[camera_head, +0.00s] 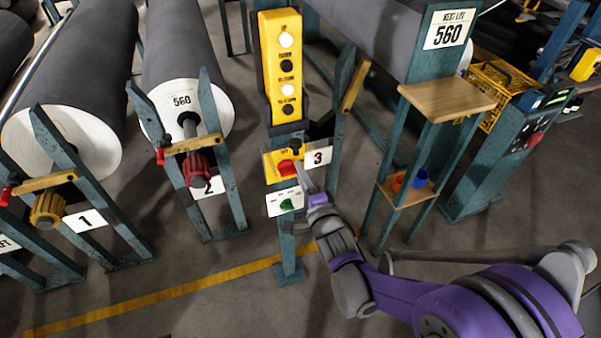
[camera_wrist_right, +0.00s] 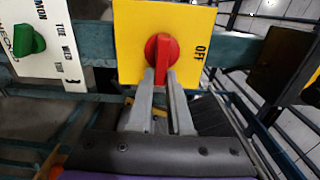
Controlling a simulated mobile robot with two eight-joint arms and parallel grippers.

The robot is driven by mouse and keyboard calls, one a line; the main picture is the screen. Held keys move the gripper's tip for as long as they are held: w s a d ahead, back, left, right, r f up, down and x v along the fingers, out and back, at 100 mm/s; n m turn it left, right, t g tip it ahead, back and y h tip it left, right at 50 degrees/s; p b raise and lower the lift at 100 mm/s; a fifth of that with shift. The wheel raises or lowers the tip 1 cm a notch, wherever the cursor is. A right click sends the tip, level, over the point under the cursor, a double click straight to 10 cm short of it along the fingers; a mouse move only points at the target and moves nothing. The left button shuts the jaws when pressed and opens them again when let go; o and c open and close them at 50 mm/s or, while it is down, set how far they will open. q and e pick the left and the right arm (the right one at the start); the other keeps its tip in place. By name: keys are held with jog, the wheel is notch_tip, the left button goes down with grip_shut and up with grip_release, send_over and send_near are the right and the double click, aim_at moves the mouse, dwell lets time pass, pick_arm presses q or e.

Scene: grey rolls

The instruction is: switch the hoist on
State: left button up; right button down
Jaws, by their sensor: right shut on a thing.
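The hoist switch is a red rotary knob (camera_head: 287,168) on a yellow plate (camera_head: 270,170) on the middle teal post. In the right wrist view the knob (camera_wrist_right: 162,55) stands upright across the yellow plate (camera_wrist_right: 130,45); the word OFF is printed at the plate's right side. My right gripper (camera_head: 302,172) reaches in from the lower right and is shut on the red knob. Its two fingers (camera_wrist_right: 166,80) sit at either side of the knob's lower end. My left gripper is not in view.
A white day dial with a green knob (camera_head: 287,204) sits just below; it also shows in the wrist view (camera_wrist_right: 28,40). A yellow button box (camera_head: 282,70) hangs above. Grey rolls (camera_head: 185,50) in teal stands are at left. A wooden shelf (camera_head: 447,100) stands right of my gripper.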

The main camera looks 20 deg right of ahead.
jog(key=c, duration=0.8)
grip_release()
jog(key=shift+c, duration=0.2)
jog(key=s, duration=1)
jog(key=shift+s+d+p, duration=0.2)
jog(key=shift+s+p, duration=0.15)
jog(key=shift+s, duration=0.05)
